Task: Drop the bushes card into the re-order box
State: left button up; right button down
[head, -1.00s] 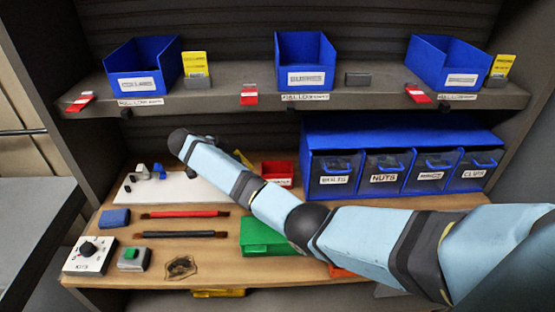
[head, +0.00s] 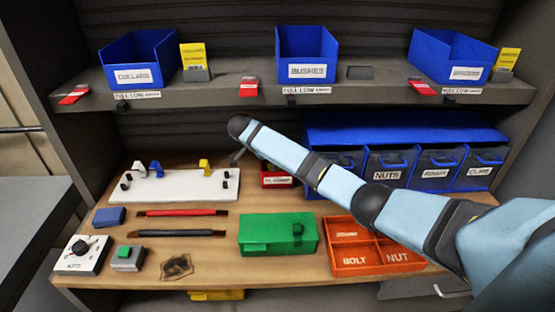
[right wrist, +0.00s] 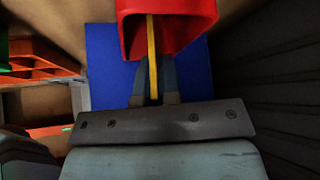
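The red re-order box (head: 277,180) sits at the back of the lower shelf, partly covered by my right arm. In the right wrist view the red box (right wrist: 130,30) opens toward my gripper. My right gripper (right wrist: 154,88) is shut on the yellow bushes card (right wrist: 152,48), seen edge-on. The card's far end overlaps the box opening; I cannot tell how deep it is. In the head view the card is hidden, and only a grey part near the end of my right arm shows left of the box. My left gripper is not in view.
On the upper shelf, the bushes bin (head: 308,48) has an empty grey card holder (head: 360,73) beside it. Below are dark blue-fronted drawers (head: 388,172), a white fixture board (head: 180,186), a green box (head: 278,234) and an orange divided tray (head: 346,250).

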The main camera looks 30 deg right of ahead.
jog(key=y, duration=0.1)
jog(key=d+r+y, duration=0.1)
jog(key=shift+s+d+y+p, duration=0.2)
jog(key=shift+d+y+p, duration=0.05)
jog(key=shift+y+p, duration=0.1)
jog(key=shift+a+f+t, duration=0.1)
jog(key=shift+f+t, duration=0.2)
jog(key=shift+f, duration=0.6)
jog(key=shift+w+f, duration=0.1)
jog(key=shift+f, duration=0.05)
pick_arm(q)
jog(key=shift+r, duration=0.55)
pick_arm(e)
jog(key=shift+f, duration=0.6)
jog(key=c, duration=1.3)
grip_release()
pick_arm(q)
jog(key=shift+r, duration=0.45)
pick_arm(e)
jog(key=shift+r, duration=0.1)
